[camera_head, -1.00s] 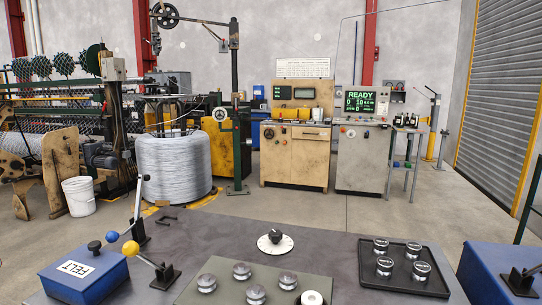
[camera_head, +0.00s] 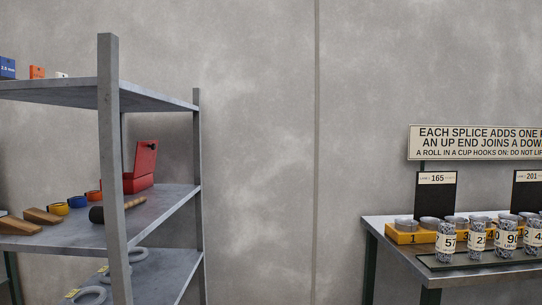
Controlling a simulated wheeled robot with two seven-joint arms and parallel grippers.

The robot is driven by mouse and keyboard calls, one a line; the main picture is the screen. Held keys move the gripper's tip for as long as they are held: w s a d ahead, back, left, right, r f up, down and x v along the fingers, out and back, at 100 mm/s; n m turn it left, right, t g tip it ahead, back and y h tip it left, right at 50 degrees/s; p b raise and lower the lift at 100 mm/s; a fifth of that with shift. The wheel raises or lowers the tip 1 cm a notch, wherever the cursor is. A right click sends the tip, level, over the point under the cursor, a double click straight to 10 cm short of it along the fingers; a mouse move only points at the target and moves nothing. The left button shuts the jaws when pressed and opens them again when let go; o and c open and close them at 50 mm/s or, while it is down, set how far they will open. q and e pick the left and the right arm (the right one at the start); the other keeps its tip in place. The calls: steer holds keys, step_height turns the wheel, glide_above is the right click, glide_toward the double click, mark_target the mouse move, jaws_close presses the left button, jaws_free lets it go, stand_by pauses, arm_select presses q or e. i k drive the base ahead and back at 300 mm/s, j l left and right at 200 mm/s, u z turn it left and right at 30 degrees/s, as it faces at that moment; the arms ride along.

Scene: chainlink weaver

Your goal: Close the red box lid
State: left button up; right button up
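A red box (camera_head: 130,184) stands on the middle shelf of a grey metal rack at the left, near the shelf's back right. Its red lid (camera_head: 146,159) is open and stands up steeply above the box. A grey rack post hides part of the box's left side. Neither of my grippers is in view.
The rack's middle shelf (camera_head: 160,206) also holds a dark roller-like tool (camera_head: 118,209), coloured rings (camera_head: 76,202) and wooden wedges (camera_head: 42,216). The front post (camera_head: 109,150) stands before the shelf. A table (camera_head: 382,232) with labelled cups is at the right. Bare wall lies between.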

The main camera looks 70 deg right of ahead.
mark_target(146, 151)
steer(key=i+l+z, duration=0.1)
steer(key=l+z, duration=0.35)
steer(key=i+l+z, duration=0.1)
steer(key=l+z, duration=0.15)
steer(key=z, duration=0.2)
steer(key=i+l+z, duration=0.15)
steer(key=z, duration=0.25)
steer(key=i+l, duration=0.05)
steer(key=l, duration=0.05)
